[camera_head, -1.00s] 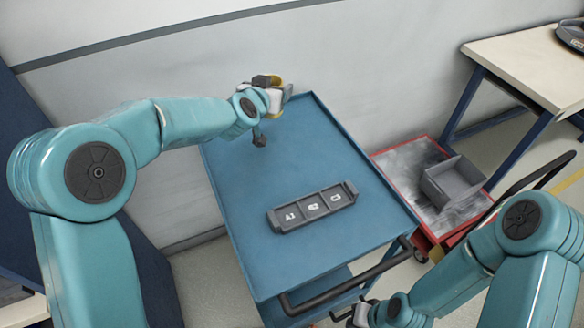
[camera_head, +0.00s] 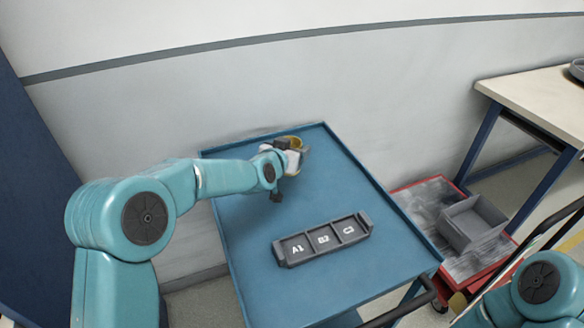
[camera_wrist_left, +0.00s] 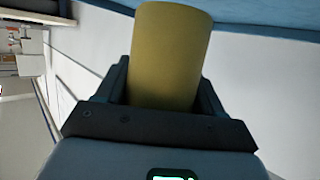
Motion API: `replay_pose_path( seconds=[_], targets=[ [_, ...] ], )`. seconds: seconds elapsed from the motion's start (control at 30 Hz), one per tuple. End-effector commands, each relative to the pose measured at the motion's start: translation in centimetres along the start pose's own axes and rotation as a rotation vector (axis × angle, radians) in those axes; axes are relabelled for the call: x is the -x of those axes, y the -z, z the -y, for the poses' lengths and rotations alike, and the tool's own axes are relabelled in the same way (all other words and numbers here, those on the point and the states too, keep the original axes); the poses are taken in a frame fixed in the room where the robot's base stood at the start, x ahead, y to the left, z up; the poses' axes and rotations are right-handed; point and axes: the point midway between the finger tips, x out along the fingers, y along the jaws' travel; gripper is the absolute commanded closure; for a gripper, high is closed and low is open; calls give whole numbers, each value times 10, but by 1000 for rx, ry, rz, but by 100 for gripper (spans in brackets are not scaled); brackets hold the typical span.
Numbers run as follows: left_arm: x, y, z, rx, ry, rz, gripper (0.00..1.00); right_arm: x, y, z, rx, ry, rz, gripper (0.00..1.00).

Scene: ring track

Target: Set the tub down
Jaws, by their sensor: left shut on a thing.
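The tub (camera_head: 303,146) is a round yellow container at the far edge of the blue cart top. In the left wrist view the yellow tub (camera_wrist_left: 170,55) stands between the dark fingers of my left gripper (camera_wrist_left: 165,85). My left gripper (camera_head: 292,152) is shut on it in the head view, and it hides part of the tub. I cannot tell whether the tub's base touches the cart. The blue cart top (camera_head: 350,180) lies under and in front of it. My right arm shows at the lower right, but its gripper is out of view.
A grey three-compartment tray (camera_head: 322,240) marked A1, B2 and C3 sits on the cart's near part. A red-edged cart (camera_head: 425,190) with a grey box (camera_head: 472,222) stands to the right, near a table (camera_head: 545,100). The cart top between tub and tray is clear.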

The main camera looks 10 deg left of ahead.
Motion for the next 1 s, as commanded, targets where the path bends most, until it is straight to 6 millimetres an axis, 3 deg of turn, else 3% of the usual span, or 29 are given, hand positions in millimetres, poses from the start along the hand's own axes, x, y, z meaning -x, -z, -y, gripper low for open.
replay_pose_path(
  seconds=[0.3,0.7,0.73,0.77,0.8,1.0],
  targets=[
    [-14,-38,0,-1,0,1,72,-6,0,-2,0,0,0,100],
    [-16,-45,0,-1,0,-2,72,-10,0,-4,0,0,0,100],
    [-16,-43,0,-1,0,-1,23,-9,0,-3,0,0,0,100],
    [-16,-43,0,-1,0,-1,13,-8,0,-3,0,0,0,100],
    [-16,-43,0,-1,0,0,7,-8,0,-3,0,0,0,100],
    [-16,-43,0,-1,0,0,7,-8,0,-3,0,0,0,100]
  ],
)
